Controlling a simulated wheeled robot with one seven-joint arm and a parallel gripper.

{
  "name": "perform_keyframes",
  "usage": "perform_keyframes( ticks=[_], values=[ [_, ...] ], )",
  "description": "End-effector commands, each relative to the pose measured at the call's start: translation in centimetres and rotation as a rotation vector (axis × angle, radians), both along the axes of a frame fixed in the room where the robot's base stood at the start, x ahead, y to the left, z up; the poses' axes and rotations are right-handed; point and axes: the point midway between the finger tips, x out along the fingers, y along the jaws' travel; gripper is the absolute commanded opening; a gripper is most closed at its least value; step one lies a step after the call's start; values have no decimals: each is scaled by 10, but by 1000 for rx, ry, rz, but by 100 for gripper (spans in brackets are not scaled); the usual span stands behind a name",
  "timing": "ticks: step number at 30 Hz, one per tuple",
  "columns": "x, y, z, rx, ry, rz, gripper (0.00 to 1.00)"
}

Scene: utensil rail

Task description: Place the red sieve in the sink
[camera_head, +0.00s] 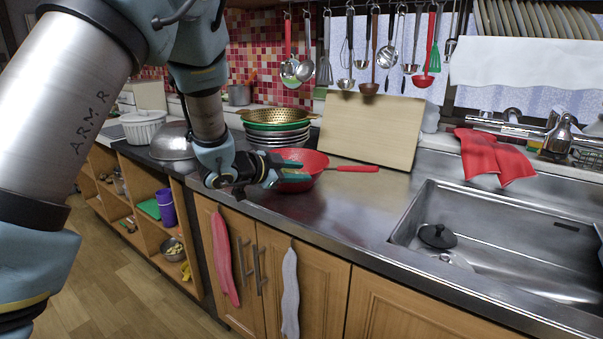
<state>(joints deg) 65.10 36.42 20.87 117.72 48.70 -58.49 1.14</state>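The red sieve (313,160) rests on the metal counter, bowl in the middle of the view and its red handle pointing right. My gripper (299,171) reaches in from the left at the near left side of the bowl. Its two teal fingers are apart and overlap the bowl in the picture. I cannot tell whether they touch the rim. The metal sink (530,230) is at the right, well apart from the sieve. A dark round stopper or lid (437,236) lies inside it at the left.
A stack of plates with a golden colander (278,116) stands behind the sieve. A wooden board (372,130) leans behind the handle. Red cloth (495,157) and the faucet (560,135) are behind the sink. Utensils hang above. The counter between sieve and sink is clear.

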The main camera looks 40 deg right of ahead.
Motion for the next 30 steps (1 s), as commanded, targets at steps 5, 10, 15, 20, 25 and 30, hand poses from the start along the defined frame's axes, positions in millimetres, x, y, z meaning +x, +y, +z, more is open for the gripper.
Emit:
perform_keyframes(
  ticks=[5,10,15,20,25,30],
  values=[
    [3,-13,-5,3,-1,-1,38],
    [7,-34,-13,2,-1,-2,38],
    [9,-48,-19,1,-1,0,38],
    [9,-49,-20,0,0,1,38],
    [9,-48,-20,0,0,1,28],
    [9,-48,-20,0,0,1,9]
  ],
)
